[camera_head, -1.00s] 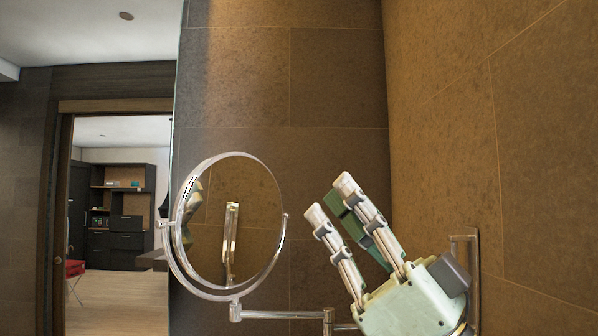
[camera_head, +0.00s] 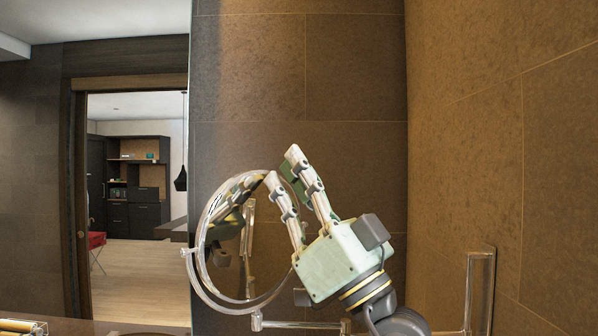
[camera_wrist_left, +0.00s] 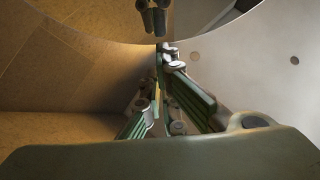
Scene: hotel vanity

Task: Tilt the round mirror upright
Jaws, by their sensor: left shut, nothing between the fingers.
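The round mirror (camera_head: 233,268) with its chrome rim stands on a wall arm at centre left in the head view. Its disc is set at an angle within the curved chrome yoke; the exact tilt is hard to tell. My left gripper (camera_head: 281,165) is at the mirror's upper right, its fingers pointing up and left and covering part of the rim. It is shut with nothing held. In the left wrist view, the mirror's curved lower edge and face (camera_wrist_left: 95,14) lie just beyond the fingertips (camera_wrist_left: 161,48), which are reflected in it. I cannot tell if they touch. My right gripper is out of view.
Tiled walls stand behind and to the right. A doorway opens at left. A counter edge with a tray (camera_head: 22,326) shows at lower left.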

